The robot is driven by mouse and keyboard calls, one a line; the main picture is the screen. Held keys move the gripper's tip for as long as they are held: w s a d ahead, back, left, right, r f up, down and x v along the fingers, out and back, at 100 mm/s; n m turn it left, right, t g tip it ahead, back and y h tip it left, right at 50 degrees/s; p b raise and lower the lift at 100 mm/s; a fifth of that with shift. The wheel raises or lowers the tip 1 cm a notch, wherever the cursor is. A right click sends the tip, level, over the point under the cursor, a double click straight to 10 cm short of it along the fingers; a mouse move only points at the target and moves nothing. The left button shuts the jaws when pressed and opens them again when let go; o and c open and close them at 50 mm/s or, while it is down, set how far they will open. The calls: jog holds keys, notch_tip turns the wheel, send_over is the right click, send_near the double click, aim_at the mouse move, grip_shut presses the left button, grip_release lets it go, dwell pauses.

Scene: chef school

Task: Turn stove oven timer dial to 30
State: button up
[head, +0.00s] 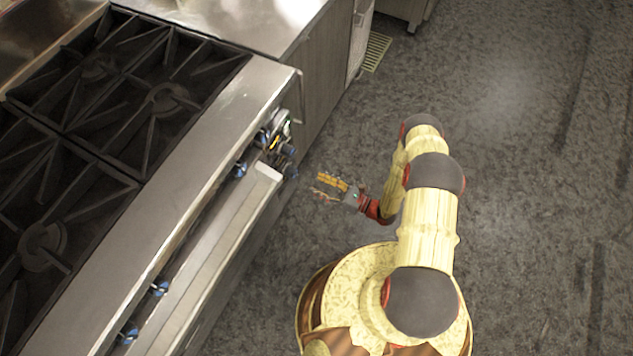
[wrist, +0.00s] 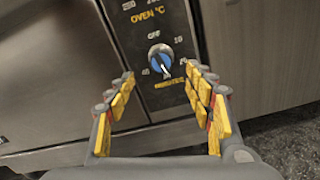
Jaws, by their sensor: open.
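The timer dial (wrist: 160,58) is a round blue and white knob on the dark oven control panel (wrist: 138,28), seen in the wrist view. "OFF" is printed above it, "10" to its upper right, "40" to its lower left and yellow "MINUTES" lettering below. I cannot tell exactly which mark its pointer faces. My gripper (wrist: 159,72) is open and empty, its yellow-padded fingers to the left and right of the dial in the picture. In the head view, my gripper (head: 322,187) is in front of the stove's panel (head: 278,130), with a gap between them.
The stove's front ledge (head: 195,140) and dark burner grates (head: 105,90) lie to the left. An oven handle bar (head: 262,178) sticks out near the panel. More blue knobs (head: 160,288) line the front. A cabinet (head: 325,75) adjoins the stove. The floor (head: 540,150) to the right is clear.

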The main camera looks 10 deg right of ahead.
jog(key=w+a+r+n+g+p, duration=0.1)
jog(key=w+a+r+n+p, duration=0.15)
jog(key=r, duration=0.55)
jog(key=g+h, duration=0.2)
jog(key=h, duration=0.1)
send_near(297, 173)
jog(key=x, duration=0.4)
jog(key=shift+b+x, duration=1)
jog(key=shift+x, duration=2.4)
jog(key=shift+a+r, duration=0.1)
jog(key=shift+r, duration=0.05)
jog(key=c, duration=0.3)
jog(key=shift+s, duration=0.1)
jog(key=c, duration=0.7)
jog(key=shift+c, duration=0.8)
